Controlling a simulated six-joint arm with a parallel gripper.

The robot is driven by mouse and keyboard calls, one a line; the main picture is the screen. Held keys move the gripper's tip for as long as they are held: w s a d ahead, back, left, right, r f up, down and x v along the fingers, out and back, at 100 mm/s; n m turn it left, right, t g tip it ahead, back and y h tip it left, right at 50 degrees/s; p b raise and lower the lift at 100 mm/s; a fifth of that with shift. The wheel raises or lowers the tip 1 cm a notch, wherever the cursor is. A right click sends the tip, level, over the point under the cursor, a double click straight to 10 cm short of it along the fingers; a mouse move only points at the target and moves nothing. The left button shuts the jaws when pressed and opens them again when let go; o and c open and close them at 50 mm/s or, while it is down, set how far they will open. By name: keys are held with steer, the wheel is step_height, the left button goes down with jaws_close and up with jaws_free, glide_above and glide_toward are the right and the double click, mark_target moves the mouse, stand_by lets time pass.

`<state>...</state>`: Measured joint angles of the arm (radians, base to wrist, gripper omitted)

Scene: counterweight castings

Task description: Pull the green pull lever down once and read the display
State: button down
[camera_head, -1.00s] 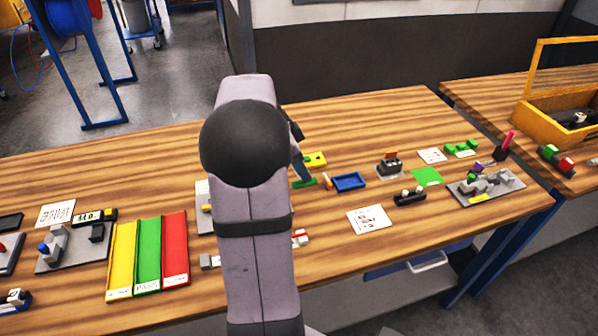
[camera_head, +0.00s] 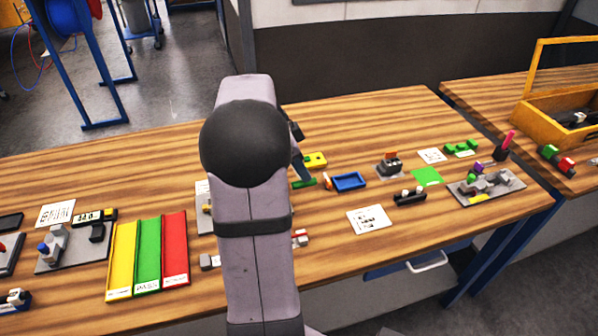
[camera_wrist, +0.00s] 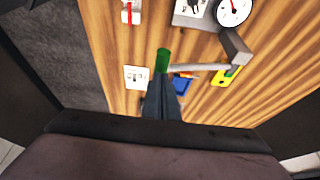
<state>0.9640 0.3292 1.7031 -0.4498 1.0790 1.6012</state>
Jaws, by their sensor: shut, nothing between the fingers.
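The green pull lever shows in the wrist view as a green grip (camera_wrist: 162,60) on a thin grey rod, which runs right to a grey bracket (camera_wrist: 236,47). The grip also shows in the head view (camera_head: 304,184), just right of my arm. My gripper (camera_wrist: 161,78) is shut and empty, its fingertips at the near end of the green grip; I cannot tell whether they touch it. My arm hides the dial in the head view.
A white card (camera_head: 369,220) lies to the right. Yellow, green and red strips (camera_head: 148,255) and a small numeric display (camera_head: 94,216) are at left. Bare wood is at the front right.

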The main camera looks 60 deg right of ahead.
mark_target(300, 182)
steer(key=shift+f, duration=0.15)
steer(key=shift+f+b, duration=2.3)
steer(key=shift+f, duration=0.2)
steer(key=shift+r, duration=0.15)
steer(key=shift+r+p, duration=2.95)
steer(key=shift+r, duration=1.1)
